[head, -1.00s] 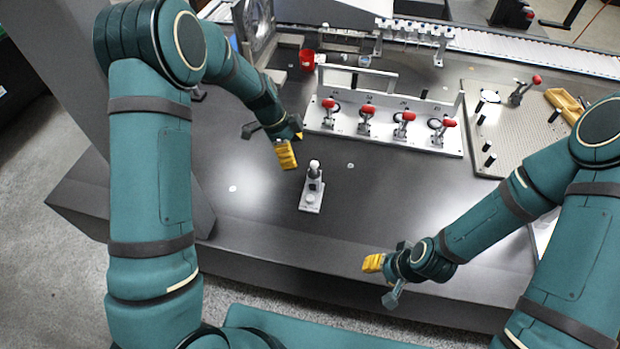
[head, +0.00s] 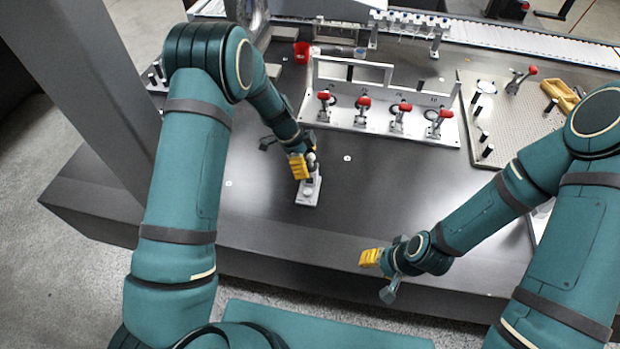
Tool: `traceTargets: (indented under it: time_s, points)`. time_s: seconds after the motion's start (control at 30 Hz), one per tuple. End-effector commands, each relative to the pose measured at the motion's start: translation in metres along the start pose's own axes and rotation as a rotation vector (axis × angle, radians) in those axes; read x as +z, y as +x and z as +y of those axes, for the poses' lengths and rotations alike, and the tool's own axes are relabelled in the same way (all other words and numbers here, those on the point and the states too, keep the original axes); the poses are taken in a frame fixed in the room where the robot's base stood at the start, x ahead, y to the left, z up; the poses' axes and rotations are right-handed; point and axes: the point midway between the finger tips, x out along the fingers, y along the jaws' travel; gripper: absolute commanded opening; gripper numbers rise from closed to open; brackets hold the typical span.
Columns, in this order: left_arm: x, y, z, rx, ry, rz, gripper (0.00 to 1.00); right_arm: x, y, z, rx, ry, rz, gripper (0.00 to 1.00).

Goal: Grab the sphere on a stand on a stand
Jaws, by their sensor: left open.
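The sphere on a stand (head: 311,160) is a small pale ball on a short post, on a light rectangular base (head: 307,192) on the dark table. My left gripper (head: 301,166), with yellow finger pads, is open right at the sphere, on its left side, and hides part of the post. I cannot tell whether it touches the sphere. My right gripper (head: 376,266), also with yellow pads, is over the table's front edge, away from the stand. Its opening is not clear to see.
A white fixture (head: 385,122) with several red-handled clamps stands behind the sphere. A red cup (head: 302,52) is at the back. A perforated plate (head: 510,125) with posts and a clamp lies at the right. The table (head: 390,200) is clear in the middle.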

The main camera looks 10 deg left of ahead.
Motion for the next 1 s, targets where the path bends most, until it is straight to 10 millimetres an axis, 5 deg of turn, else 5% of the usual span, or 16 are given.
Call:
traceTargets:
  time_s: [0.2,0.5,0.73,1.0]
  points:
    - [0.000,0.027,-0.002,0.002,0.000,-0.001,0.78,0.001,0.003,0.001,0.000,-0.001,-0.003,0.47]
    - [-0.001,0.029,-0.002,0.001,0.000,0.000,0.79,0.002,0.003,0.001,0.000,-0.001,-0.003,0.47]
    - [-0.001,0.029,-0.002,0.001,0.000,0.000,0.00,0.002,0.003,0.001,0.000,-0.001,-0.003,0.47]
    - [-0.002,0.028,-0.002,-0.001,0.001,0.001,0.00,0.001,0.003,0.001,0.000,-0.001,-0.003,0.47]
